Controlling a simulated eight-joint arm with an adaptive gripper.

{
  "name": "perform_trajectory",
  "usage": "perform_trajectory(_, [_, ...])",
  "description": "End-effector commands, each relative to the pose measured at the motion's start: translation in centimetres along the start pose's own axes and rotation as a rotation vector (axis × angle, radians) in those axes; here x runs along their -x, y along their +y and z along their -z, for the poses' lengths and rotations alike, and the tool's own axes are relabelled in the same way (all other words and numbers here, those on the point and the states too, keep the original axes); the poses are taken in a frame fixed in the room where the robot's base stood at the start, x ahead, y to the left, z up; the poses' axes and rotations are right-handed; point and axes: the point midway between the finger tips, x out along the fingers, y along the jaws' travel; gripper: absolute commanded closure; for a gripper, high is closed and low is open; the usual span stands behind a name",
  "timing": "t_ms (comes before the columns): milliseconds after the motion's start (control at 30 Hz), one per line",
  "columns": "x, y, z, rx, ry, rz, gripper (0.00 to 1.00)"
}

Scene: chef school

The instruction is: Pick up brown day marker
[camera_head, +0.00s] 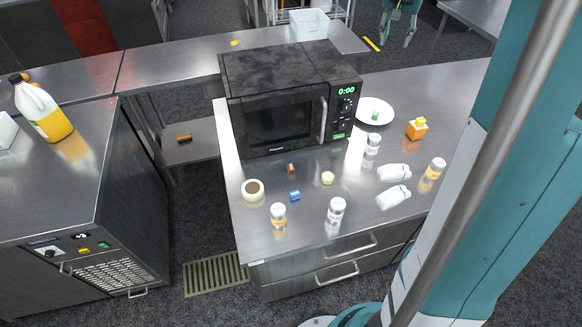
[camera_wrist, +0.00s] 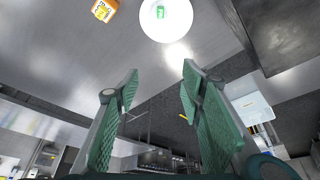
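A small brown piece (camera_head: 291,169), which looks like the brown day marker, sits on the steel counter in front of the microwave in the head view. A small blue piece (camera_head: 294,195) and a pale yellow one (camera_head: 327,178) are close to it. My gripper (camera_head: 396,41) shows at the top of the head view, beyond the counter and far from the brown piece. In the wrist view my gripper (camera_wrist: 160,72) has its two green-padded fingers spread, with nothing between them. The brown piece is not visible in the wrist view.
The microwave (camera_head: 277,112) stands behind the brown piece. White-capped jars (camera_head: 335,213), a tape roll (camera_head: 252,189), white bottles (camera_head: 393,172), a plate (camera_head: 363,112) and an orange container (camera_head: 417,128) occupy the counter. Another brown object (camera_head: 184,137) lies on a lower shelf at left.

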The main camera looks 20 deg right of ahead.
Motion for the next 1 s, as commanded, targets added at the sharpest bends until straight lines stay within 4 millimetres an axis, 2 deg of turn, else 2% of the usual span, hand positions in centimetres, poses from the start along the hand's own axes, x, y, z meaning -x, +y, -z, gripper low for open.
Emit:
perform_trajectory(267, [1.2, -3.6, -3.6, 0.226, -0.034, 0.009, 0.61])
perform_trajectory(467, [2.6, -6.7, -7.1, 0.442, -0.064, 0.021, 0.61])
perform_trajectory(700, [5.3, -11.6, -13.8, 0.846, -0.117, 0.052, 0.61])
perform_trajectory(1000, [9.1, -16.4, -23.0, 1.391, -0.181, 0.114, 0.61])
